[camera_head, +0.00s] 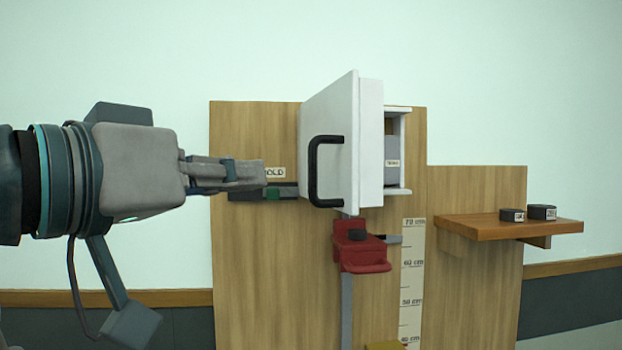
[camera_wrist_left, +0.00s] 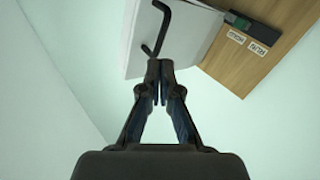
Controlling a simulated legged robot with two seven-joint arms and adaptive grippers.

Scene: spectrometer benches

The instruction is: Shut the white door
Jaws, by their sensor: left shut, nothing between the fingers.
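The white door (camera_head: 338,130) stands swung open from a white box on the wooden board, its outer face turned to the left. A black bar handle (camera_head: 315,170) is on that face. Part of the box's inside (camera_head: 393,150) shows to the right of the door. My left gripper (camera_head: 262,175) is shut and empty, left of the door with its tips pointing right, apart from the handle in the head view. The left wrist view shows the shut fingertips (camera_wrist_left: 160,65) close by the handle (camera_wrist_left: 160,28) and the door (camera_wrist_left: 195,40); whether they touch is unclear there. My right gripper is not visible.
The wooden board (camera_head: 250,260) carries a dark slider with a green part (camera_head: 272,193) behind my gripper. A red bracket (camera_head: 360,250) sits below the door, beside a white scale (camera_head: 412,280). A wooden shelf (camera_head: 480,228) at right holds two dark discs.

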